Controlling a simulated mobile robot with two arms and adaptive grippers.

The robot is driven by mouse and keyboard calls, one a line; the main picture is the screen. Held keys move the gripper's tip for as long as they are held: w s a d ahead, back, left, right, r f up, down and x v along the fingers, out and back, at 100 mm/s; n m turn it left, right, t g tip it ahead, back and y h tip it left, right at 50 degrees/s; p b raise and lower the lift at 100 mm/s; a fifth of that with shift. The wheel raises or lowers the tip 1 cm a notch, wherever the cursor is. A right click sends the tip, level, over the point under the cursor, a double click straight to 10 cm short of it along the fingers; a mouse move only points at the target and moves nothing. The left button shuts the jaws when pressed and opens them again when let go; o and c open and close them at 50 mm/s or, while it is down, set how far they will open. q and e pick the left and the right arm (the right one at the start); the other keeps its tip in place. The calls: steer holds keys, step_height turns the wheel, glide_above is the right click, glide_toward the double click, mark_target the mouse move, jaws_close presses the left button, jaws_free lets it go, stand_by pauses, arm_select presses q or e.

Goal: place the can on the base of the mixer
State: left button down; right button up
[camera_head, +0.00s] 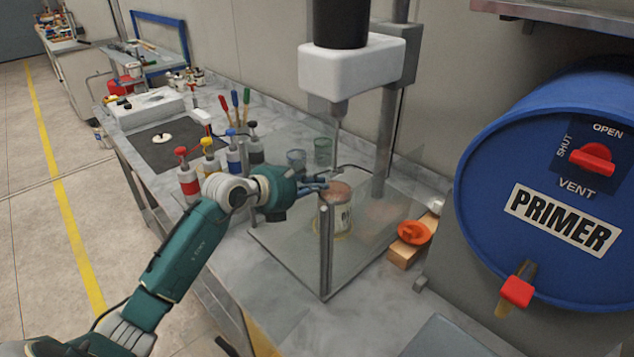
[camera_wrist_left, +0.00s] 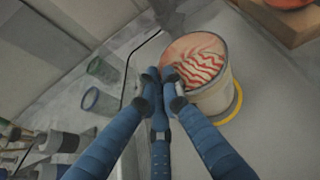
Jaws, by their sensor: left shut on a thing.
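The can (camera_head: 342,216), pale with a label, is upright over the mixer base (camera_head: 290,252), below the mixer head (camera_head: 352,66) and its thin shaft (camera_head: 338,122). In the left wrist view the can (camera_wrist_left: 212,92) shows red and white swirled contents. A yellow ring (camera_wrist_left: 236,104) shows around its bottom edge; I cannot tell whether the can rests fully on the base. My left gripper (camera_head: 322,186) is shut on the can at its upper rim; in the left wrist view its blue fingertips (camera_wrist_left: 164,77) meet at that rim. My right gripper is out of view.
An upright metal post (camera_head: 326,248) with clear panels stands at the front of the base. Two glass cups (camera_head: 322,150) stand behind. Several colour-capped bottles (camera_head: 188,180) stand left. An orange lid (camera_head: 414,232) on a wooden block and a blue primer drum (camera_head: 500,160) stand right.

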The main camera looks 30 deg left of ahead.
arm_select(q)
steer(key=shift+a+f, duration=0.1)
steer(key=shift+f, duration=0.15)
steer(key=c, duration=1.9)
jaws_free()
steer(key=shift+f, duration=0.1)
steer(key=shift+b+v, duration=1.6)
steer(key=shift+v, duration=4.5)
